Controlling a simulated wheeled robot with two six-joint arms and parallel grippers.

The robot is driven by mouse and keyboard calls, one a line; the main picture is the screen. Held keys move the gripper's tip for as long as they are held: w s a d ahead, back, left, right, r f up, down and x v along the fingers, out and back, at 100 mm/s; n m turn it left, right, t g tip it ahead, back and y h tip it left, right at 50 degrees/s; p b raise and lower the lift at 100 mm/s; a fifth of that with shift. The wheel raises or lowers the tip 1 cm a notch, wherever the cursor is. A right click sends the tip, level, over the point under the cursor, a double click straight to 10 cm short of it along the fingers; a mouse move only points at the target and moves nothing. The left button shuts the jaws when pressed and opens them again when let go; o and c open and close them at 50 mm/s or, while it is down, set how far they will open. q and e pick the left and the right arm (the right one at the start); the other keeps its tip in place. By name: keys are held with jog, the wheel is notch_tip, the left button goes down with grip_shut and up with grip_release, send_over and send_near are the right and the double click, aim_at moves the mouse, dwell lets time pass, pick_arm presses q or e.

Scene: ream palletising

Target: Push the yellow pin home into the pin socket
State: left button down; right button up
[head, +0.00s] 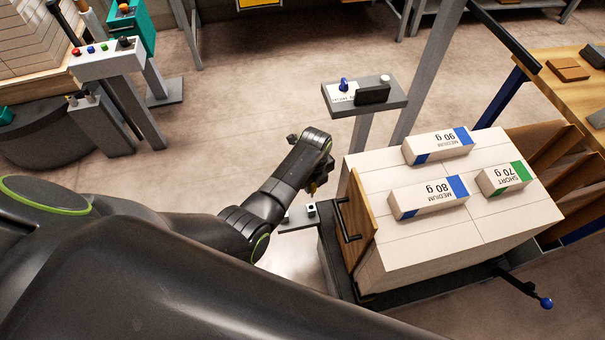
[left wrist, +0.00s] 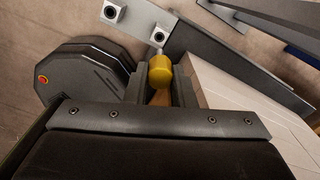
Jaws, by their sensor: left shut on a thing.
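The yellow pin (left wrist: 160,72) is between the fingers of my left gripper (head: 315,184), which is shut on it. In the left wrist view its rounded yellow head shows, with a short grey metal part beyond it. That part points at a small square block with a round hole (left wrist: 158,36) on a grey plate. The two look very close; I cannot tell whether the pin is in the hole. A second holed block (left wrist: 113,12) sits on the plate, clear of the pin. In the head view the gripper hides most of the pin. My right gripper is not in view.
A small grey stand (head: 392,101) rises behind. Floor is open left of the stand.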

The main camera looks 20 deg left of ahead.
aim_at(312, 194)
pick_arm(q)
jog(key=shift+s, duration=0.1)
jog(key=shift+r+p, duration=0.15)
jog(key=shift+p, duration=0.3)
jog(key=shift+f+b, duration=2.2)
jog(key=shift+f, duration=0.85)
jog(key=shift+p, duration=0.7)
jog(key=shift+f+b, duration=2.25)
jog(key=shift+f, duration=0.5)
jog(key=c, duration=1.1)
grip_release()
jog(key=shift+c, duration=0.2)
